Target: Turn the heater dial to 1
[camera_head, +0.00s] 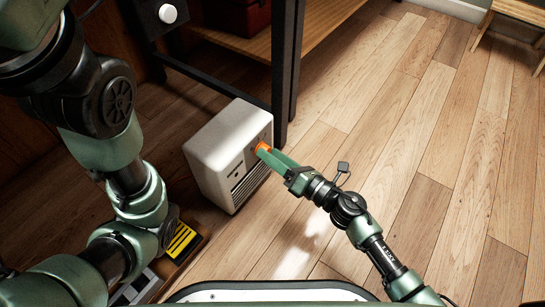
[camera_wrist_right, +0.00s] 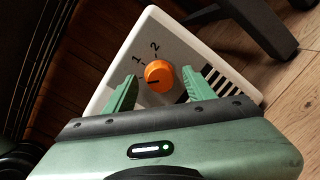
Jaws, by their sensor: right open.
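The white heater (camera_head: 212,152) stands on the wooden floor beside a dark table leg; its front panel shows in the right wrist view (camera_wrist_right: 185,47). The orange dial (camera_wrist_right: 159,76) is on that panel, with the numbers 1 and 2 printed beside it. A dark mark on the dial points left, below the 1, not at it. My right gripper (camera_head: 268,155) is at the heater's front. Its two green fingers are open on either side of the dial, with gaps visible in the wrist view. The gripper partly hides the dial in the head view. My left gripper is out of view.
A wooden shelf (camera_head: 318,22) with dark legs (camera_head: 284,70) stands behind the heater, bearing a red box (camera_head: 238,15). A yellow-and-black striped item (camera_head: 181,240) lies low at the left. The floor (camera_head: 400,130) to the right is clear.

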